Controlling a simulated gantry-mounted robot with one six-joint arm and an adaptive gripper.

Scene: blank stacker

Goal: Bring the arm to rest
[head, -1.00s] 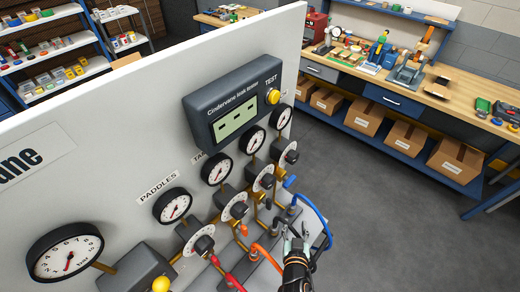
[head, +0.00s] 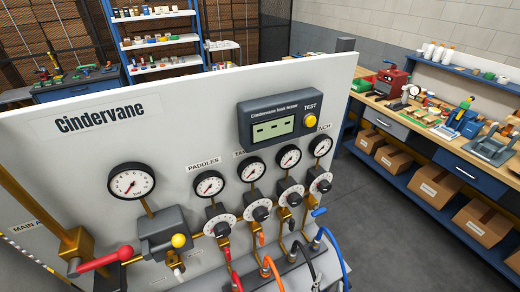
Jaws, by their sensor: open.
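My gripper and arm cannot be made out in the head view. The white Cindervane panel (head: 95,155) stands across the middle. The leak tester (head: 262,108) is mounted at its upper right, with a yellow TEST button (head: 310,121) and dashes on its screen. A large gauge (head: 131,183) is at the left, with its needle near the low end of the dial. Several smaller gauges, such as the one above PADDLES' knob (head: 208,186), run to the right above black knobs with white dials. Red, orange, black and blue hoses (head: 337,262) stand at the manifold (head: 285,272) below.
A red-handled valve (head: 100,261) sticks out at the lower left, near a yellow-knobbed regulator (head: 165,235). A workbench (head: 440,140) with tools and cardboard boxes (head: 482,222) runs along the right. Shelves (head: 160,65) stand behind the panel. Grey floor is clear between panel and bench.

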